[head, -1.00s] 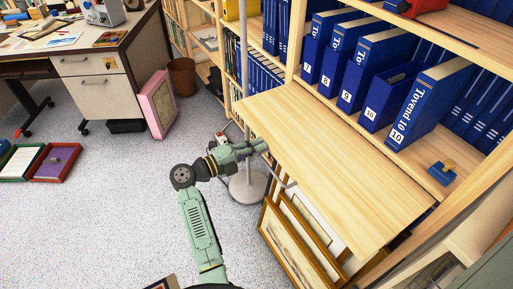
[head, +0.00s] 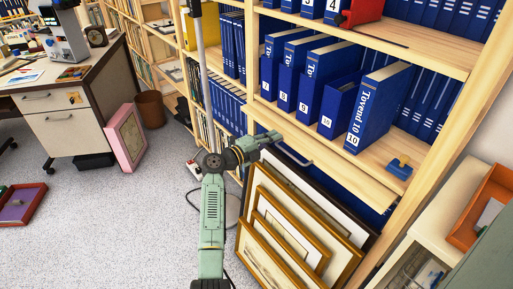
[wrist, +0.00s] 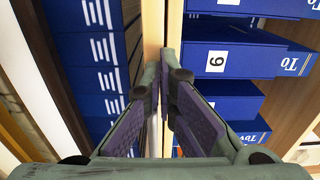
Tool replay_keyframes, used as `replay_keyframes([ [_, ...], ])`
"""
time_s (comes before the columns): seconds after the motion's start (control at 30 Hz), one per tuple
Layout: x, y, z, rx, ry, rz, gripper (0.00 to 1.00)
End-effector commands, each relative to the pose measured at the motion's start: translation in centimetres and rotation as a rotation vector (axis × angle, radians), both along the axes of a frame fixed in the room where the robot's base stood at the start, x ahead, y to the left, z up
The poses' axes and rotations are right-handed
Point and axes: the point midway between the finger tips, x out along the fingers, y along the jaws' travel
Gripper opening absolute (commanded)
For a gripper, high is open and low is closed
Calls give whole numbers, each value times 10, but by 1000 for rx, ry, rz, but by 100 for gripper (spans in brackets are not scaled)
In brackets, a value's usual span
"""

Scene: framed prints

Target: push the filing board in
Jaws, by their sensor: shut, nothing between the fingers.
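The filing board (head: 352,180) is a light wooden pull-out panel below the row of blue binders in the head view. Only a narrow strip of it sticks out from the bookcase. A grey handle (head: 296,160) shows just under its front, near my gripper. My gripper (head: 277,137) is at the left part of the board's front edge; I cannot tell for certain whether it touches. In the wrist view my gripper (wrist: 163,82) is shut and empty, its fingertips close to a light wooden edge (wrist: 174,28).
Framed prints (head: 290,235) lean below the board. Blue binders (head: 378,108) and a blue stamp-like item (head: 399,169) stand on the shelf above. A metal pole (head: 203,60) rises left of my gripper. The grey floor (head: 110,220) at left is mostly clear.

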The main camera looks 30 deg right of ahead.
Motion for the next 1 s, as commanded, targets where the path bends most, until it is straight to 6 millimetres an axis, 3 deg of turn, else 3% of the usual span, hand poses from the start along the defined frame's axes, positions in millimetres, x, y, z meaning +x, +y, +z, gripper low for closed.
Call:
replay_keyframes([
  [0.13,2,-21,-1,0,0,-1,0],
  [0.4,3,-33,0,-1,1,1,0],
  [0.8,3,-30,0,-1,1,2,0],
  [1.0,2,-4,0,-1,0,6,0],
])
